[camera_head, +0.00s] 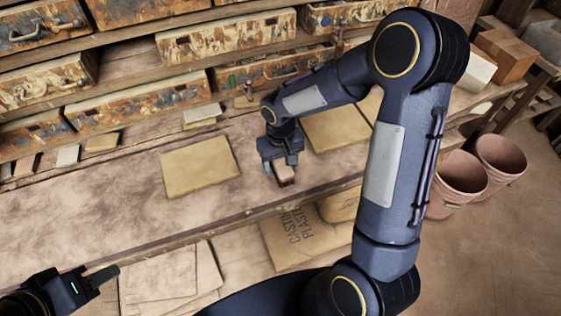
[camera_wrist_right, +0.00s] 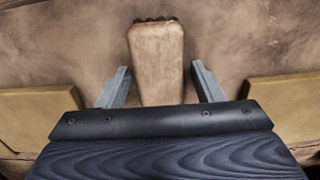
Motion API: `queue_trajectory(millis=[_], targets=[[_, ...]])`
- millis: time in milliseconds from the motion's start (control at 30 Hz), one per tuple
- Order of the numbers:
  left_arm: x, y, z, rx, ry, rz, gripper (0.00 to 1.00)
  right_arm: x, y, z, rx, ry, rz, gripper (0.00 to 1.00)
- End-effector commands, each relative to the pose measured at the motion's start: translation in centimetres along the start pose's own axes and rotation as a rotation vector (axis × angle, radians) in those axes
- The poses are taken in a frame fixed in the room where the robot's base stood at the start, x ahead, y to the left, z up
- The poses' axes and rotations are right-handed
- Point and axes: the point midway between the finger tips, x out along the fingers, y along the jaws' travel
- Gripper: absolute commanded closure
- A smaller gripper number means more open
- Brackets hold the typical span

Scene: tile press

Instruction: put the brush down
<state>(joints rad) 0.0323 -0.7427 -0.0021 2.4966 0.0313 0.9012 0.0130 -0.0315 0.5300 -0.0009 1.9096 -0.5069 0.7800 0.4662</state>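The brush is a pale wooden block with dark bristles at its far end in the right wrist view (camera_wrist_right: 156,62). In the head view the brush (camera_head: 285,174) shows at the tips of my right gripper (camera_head: 280,166), over the front part of the bench. In the right wrist view my right gripper (camera_wrist_right: 162,86) has its two fingers apart, one on each side of the brush, with a gap on both sides. The brush seems to rest on the bench top. My left gripper (camera_head: 103,277) is at the lower left, away from the brush; its finger opening is unclear.
The worn bench (camera_head: 90,215) holds a tan slab (camera_head: 200,165) left of my right gripper and another slab (camera_head: 336,126) right of it. Shelves with paint-stained drawers (camera_head: 140,103) stand behind. Sacks (camera_head: 300,238) lie below the bench edge. Buckets (camera_head: 457,180) stand at right.

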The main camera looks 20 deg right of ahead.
Motion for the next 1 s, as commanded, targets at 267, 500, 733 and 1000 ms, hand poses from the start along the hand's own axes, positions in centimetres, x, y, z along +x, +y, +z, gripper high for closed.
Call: queue_trajectory(millis=[267, 500, 733, 1000], targets=[[-0.1, 0.0, 0.0, 0.0, 0.0, 0.0, 0.64, -0.1, 0.0, 0.0, 0.0, 0.0, 0.0, 0.37], [-0.1, 0.1, -0.1, 0.0, 0.0, 0.0, 0.64, -2.5, 0.0, -0.1, 0.002, 0.006, 0.0, 0.37], [0.2, -0.1, 0.1, 0.0, 0.0, 0.0, 0.64, -7.5, 0.0, -0.1, 0.001, 0.007, -0.001, 0.37], [0.3, -0.1, 0.2, 0.0, 0.0, 0.0, 0.64, -11.6, 0.0, -0.1, 0.0, 0.003, 0.0, 0.37]])
